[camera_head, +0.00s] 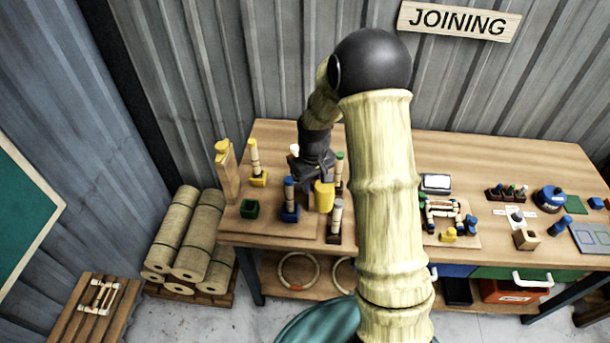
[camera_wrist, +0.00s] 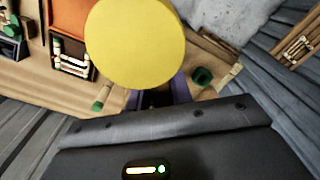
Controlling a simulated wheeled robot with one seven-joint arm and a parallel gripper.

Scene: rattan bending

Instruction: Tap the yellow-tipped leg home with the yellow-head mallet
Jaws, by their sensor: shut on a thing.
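My gripper (camera_head: 320,177) is shut on the yellow-head mallet above the left part of the bench. The mallet's yellow head (camera_head: 324,196) hangs just below the fingers, and its handle is mostly hidden. In the wrist view the round yellow head (camera_wrist: 135,40) fills the top middle, in front of my gripper (camera_wrist: 158,97). The yellow-tipped leg (camera_head: 254,156) stands upright in a yellow socket (camera_head: 257,180), left of my gripper and apart from the mallet. I cannot tell how deep the leg sits. The wrist view does not show this leg.
A blue-tipped leg (camera_head: 289,194) stands between the yellow leg and the mallet. A green-tipped leg (camera_head: 339,169) and another leg (camera_head: 336,217) stand close on the right. A green socket (camera_head: 249,208) looks empty. A yellow-topped wooden post (camera_head: 226,170) stands at the left edge.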

